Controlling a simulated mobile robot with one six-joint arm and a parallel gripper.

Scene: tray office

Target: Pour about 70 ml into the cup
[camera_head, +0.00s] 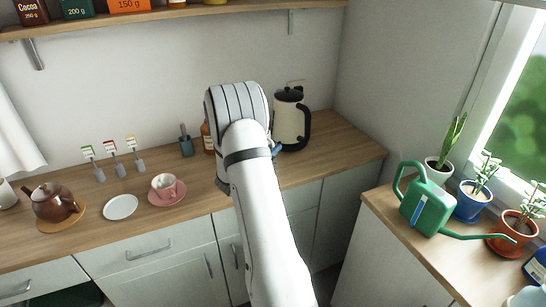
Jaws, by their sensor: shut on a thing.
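A pink cup (165,186) with a pale inside stands upright on a pink saucer (180,196) on the wooden counter. I cannot tell whether there is liquid in it. A cream kettle (287,124) with a black lid and handle stands upright at the back right of the counter, partly behind my arm. A brown teapot (55,205) sits on a round wooden mat at the left. An amber bottle (208,140) shows only in part left of my arm. My gripper is hidden behind my own arm, so what it holds cannot be seen.
A white plate (121,207) lies between teapot and cup. Several small labelled markers stand behind it, and a dark cup-like holder (186,146) near the wall. A shelf (160,14) hangs above. A green watering can (425,207) and potted plants fill the right-hand counter.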

